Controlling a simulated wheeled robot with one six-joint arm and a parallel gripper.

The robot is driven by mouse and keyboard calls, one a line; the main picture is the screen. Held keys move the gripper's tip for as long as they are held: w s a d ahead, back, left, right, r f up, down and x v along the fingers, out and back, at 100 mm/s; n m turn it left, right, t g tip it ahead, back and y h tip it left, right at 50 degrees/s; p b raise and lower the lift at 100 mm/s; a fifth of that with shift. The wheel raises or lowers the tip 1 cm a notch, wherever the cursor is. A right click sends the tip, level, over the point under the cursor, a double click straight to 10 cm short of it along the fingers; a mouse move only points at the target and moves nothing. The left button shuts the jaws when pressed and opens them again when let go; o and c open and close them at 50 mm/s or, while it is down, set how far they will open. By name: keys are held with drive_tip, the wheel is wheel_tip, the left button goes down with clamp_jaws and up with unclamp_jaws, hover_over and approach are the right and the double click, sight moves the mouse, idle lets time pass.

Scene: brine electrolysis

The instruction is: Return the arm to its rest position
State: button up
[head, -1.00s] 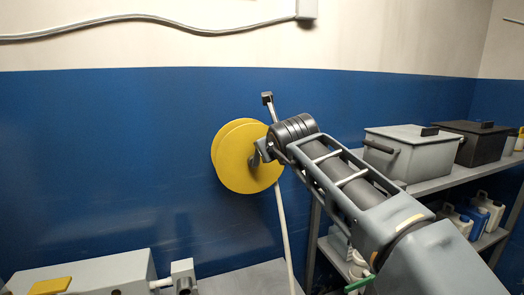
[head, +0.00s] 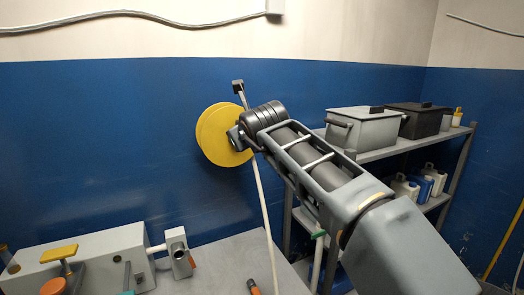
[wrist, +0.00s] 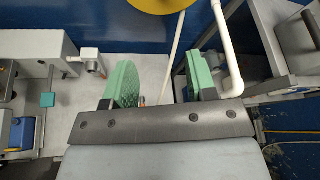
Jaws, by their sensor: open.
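My arm (head: 320,170) reaches up from the lower right of the head view, with its dark ribbed joint (head: 265,117) in front of the yellow disc. My gripper (wrist: 162,82) shows in the wrist view as two green fingers standing well apart. Nothing is held between them. The grey bench top and a thin pale pole show behind the gap. I cannot make out the gripper clearly in the head view.
A yellow double disc (head: 212,135) is near the blue wall, beside a pale pole (head: 262,210). A grey bench (head: 228,262) carries a grey housing (head: 100,255) at left. Right, a shelf rack (head: 378,152) holds a grey lidded box (head: 362,128), a dark box (head: 418,119) and bottles.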

drive_tip(key=s+d+f+n+g+y, duration=0.25)
drive_tip(key=s+f+n, duration=0.55)
drive_tip(key=n, duration=0.5)
drive_tip(key=s+d+f+n+g+y, duration=0.1)
drive_tip(key=s+f+n+g+y, duration=0.3)
drive_tip(key=f+n, duration=0.75)
drive_tip(key=s+d+f+n+g+h, duration=0.1)
drive_tip(key=s+d+f+h, duration=0.4)
drive_tip(key=d, duration=0.3)
drive_tip(key=s+d+f+n+g+h, duration=0.1)
drive_tip(key=s+d+f+n+h, duration=0.1)
drive_tip(key=s+d+f+h, duration=0.3)
drive_tip(key=shift+s+d, duration=1.8)
drive_tip(key=shift+d, duration=0.15)
drive_tip(key=shift+f+n, duration=0.1)
drive_tip(key=shift+n, duration=0.15)
